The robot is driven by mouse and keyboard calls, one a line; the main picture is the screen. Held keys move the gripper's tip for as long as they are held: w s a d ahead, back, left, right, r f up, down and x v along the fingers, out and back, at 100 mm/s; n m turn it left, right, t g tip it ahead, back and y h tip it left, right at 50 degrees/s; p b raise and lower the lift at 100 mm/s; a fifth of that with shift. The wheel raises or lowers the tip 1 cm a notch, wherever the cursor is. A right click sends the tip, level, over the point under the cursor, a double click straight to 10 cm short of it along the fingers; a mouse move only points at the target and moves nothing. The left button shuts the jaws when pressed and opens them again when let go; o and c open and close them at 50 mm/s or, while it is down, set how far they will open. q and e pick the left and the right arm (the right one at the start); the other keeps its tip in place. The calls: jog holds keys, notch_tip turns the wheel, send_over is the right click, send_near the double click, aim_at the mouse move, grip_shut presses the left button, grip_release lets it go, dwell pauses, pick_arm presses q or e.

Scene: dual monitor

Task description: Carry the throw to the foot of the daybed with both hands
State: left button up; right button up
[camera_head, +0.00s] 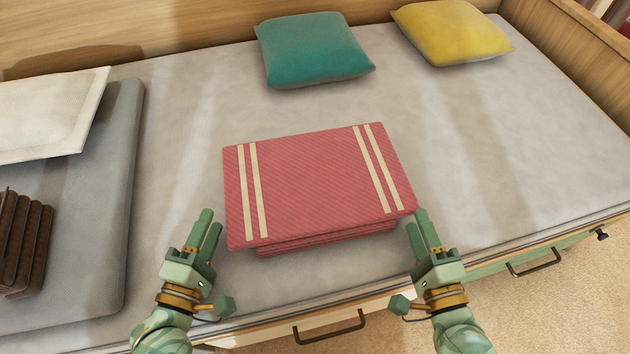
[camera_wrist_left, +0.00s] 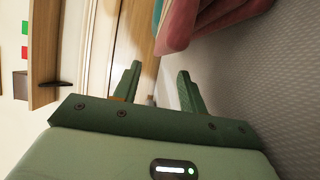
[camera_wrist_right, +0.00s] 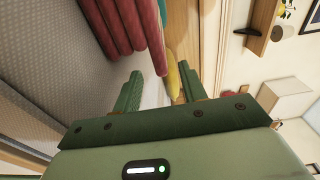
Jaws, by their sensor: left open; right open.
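The throw (camera_head: 312,185) is a folded red stack with cream stripes near both ends, lying flat on the grey mattress of the daybed (camera_head: 500,130). Its folded layers also show in the left wrist view (camera_wrist_left: 185,25) and in the right wrist view (camera_wrist_right: 128,25). My left gripper (camera_head: 208,230) is open and empty near the throw's front left corner. My right gripper (camera_head: 424,232) is open and empty near its front right corner. No part of the throw is clearly between either pair of fingers.
A teal cushion (camera_head: 312,50) and a yellow cushion (camera_head: 452,32) lie at the back. At left is a raised grey pad (camera_head: 100,220) with a white pillow (camera_head: 45,115) and a brown folded item (camera_head: 22,240). Drawer handles (camera_head: 330,328) line the front. Mattress right of the throw is clear.

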aim_at(225, 195)
pick_arm(q)
jog(key=x, duration=0.7)
jog(key=shift+w+d+f, duration=0.1)
jog(key=shift+w, duration=0.15)
pick_arm(e)
jog(key=w, duration=0.2)
jog(key=w+a, duration=0.1)
jog(key=w, duration=0.5)
jog(key=shift+w+a, duration=0.1)
jog(key=shift+a, duration=0.05)
pick_arm(q)
grip_shut()
pick_arm(e)
grip_shut()
